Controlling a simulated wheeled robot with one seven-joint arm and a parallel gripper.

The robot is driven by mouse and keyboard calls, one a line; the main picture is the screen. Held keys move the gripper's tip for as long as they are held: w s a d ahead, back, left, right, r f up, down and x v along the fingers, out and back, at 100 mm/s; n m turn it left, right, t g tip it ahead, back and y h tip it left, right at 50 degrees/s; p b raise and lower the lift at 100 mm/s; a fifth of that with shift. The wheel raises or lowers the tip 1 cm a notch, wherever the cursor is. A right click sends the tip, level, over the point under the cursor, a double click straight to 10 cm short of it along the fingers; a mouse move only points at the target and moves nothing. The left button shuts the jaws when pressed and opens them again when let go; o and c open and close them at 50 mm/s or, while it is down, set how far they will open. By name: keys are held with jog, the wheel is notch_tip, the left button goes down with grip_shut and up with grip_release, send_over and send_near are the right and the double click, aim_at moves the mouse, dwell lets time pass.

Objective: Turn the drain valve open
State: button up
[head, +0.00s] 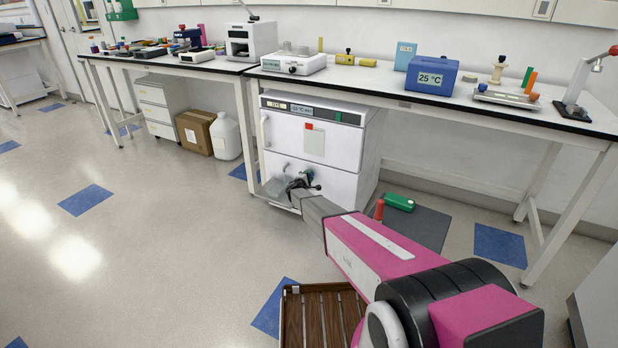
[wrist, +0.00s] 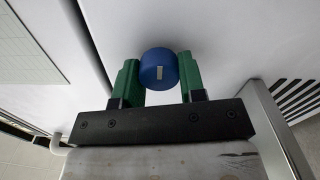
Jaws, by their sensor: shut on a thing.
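The drain valve shows in the wrist view as a round blue knob (wrist: 158,70) with a short white mark on its face, the mark running nearly up and down in the picture. It sits on the white front of the under-bench cabinet (head: 325,138). My gripper (wrist: 159,80) has its two green fingers on either side of the knob and is shut on it. In the head view my gripper (head: 302,184) is low at the cabinet front, and my wrist partly hides the valve area.
The bench (head: 430,98) above carries a blue 25 °C box (head: 432,76) and other equipment. A bench leg (head: 247,140) stands left of the cabinet. A carton (head: 197,132) and white jug (head: 226,138) are farther left. The floor at left is clear.

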dwell(0.3)
jog(key=o, duration=0.9)
jog(key=shift+s, duration=0.1)
jog(key=v, duration=1)
jog(key=shift+s+a, duration=0.2)
jog(key=shift+s, duration=0.1)
jog(key=s+d+r+m+g+h, duration=0.1)
jog(key=s+d+r+m+g, duration=0.4)
jog(key=s+d, duration=0.5)
jog(key=s+d+r+m+g, duration=0.45)
jog(key=s+d, duration=0.35)
jog(key=s, duration=0.4)
jog(key=s+r+m+g+y, duration=0.1)
jog(key=s+r+g+y, duration=0.1)
jog(key=s, duration=0.7)
jog(key=s+r+m+g+y, duration=0.2)
jog(key=s+r+y, duration=0.2)
jog(key=s, duration=0.5)
jog(key=s+r+m+g+y, duration=0.2)
jog(key=s+r+y, duration=0.1)
jog(key=s, duration=0.6)
jog(key=shift+s+a+r+y, duration=0.25)
jog(key=shift+s+y, duration=0.15)
jog(key=shift+y, duration=0.1)
